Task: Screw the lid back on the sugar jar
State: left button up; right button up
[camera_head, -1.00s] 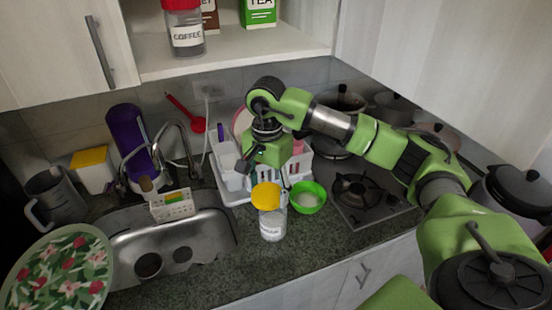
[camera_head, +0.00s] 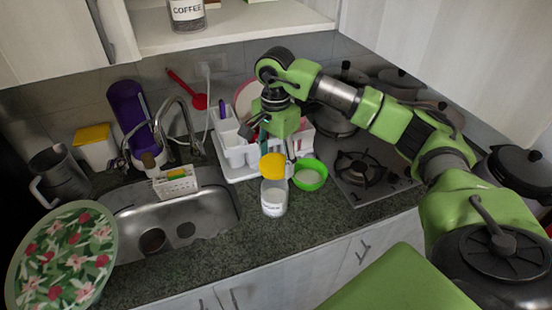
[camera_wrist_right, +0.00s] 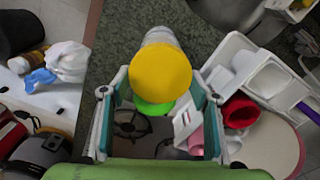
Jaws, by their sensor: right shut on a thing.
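My right gripper (camera_head: 278,153) reaches down from behind and is shut on the lid. In the right wrist view the lid (camera_wrist_right: 160,72) lies between the two fingers, and the jar (camera_wrist_right: 160,36) shows partly behind it. My left gripper is not in view.
A green bowl (camera_head: 310,175) with white contents stands close to the jar's right. A white dish rack (camera_head: 238,155) is behind it. The sink (camera_head: 165,225) is to the left and a gas burner (camera_head: 360,169) to the right. The counter in front of the jar is narrow and bare.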

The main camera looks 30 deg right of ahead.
aim_at(276, 172)
jog(key=shift+f+b, duration=1.6)
jog(key=shift+f, duration=0.7)
jog(key=shift+r, duration=0.15)
jog(key=shift+f+b, duration=0.75)
jog(key=shift+f, duration=0.2)
